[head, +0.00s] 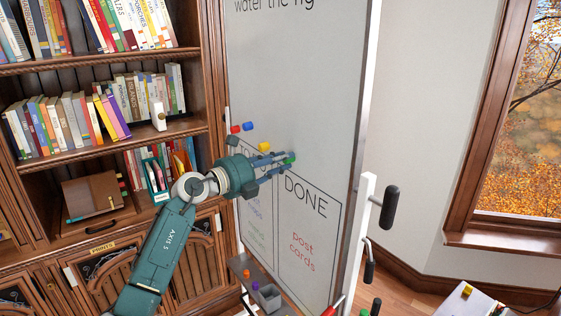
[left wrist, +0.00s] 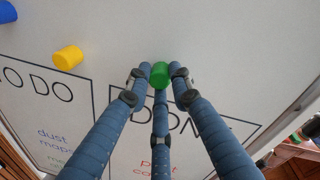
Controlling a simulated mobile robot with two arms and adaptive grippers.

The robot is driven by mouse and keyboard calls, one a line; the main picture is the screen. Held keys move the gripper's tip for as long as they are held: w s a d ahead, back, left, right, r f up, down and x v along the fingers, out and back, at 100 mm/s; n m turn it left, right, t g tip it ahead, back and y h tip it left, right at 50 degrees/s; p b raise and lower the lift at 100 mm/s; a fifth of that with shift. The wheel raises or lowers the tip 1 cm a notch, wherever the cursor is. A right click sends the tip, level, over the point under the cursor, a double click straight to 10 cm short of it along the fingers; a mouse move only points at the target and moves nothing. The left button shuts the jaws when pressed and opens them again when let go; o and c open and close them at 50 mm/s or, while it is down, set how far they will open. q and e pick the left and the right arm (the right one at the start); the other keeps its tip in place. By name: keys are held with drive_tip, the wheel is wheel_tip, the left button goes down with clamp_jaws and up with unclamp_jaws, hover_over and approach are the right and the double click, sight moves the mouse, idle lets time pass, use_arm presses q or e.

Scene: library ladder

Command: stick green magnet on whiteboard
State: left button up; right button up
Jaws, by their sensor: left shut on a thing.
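The whiteboard (head: 300,90) stands upright in the middle of the head view, with "TO DO" and "DONE" boxes drawn on it. My left gripper (head: 286,161) is at the board face, near the top of the "DONE" box. Its three fingers are shut on the green magnet (head: 290,158). In the left wrist view the green magnet (left wrist: 160,74) sits between the fingertips, just above the word "DONE", at or very near the board surface. I cannot tell whether it touches the board. My right gripper is not in view.
Blue, red and yellow magnets (head: 264,147) are on the board left of my gripper. A tray (head: 258,290) with small coloured items is at the board's lower left. A bookcase (head: 212,60) stands on the left, and a window (head: 520,120) is on the right.

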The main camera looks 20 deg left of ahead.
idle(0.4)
use_arm(q)
drive_tip(key=o, duration=1)
drive_tip(key=shift+s+a, duration=0.1)
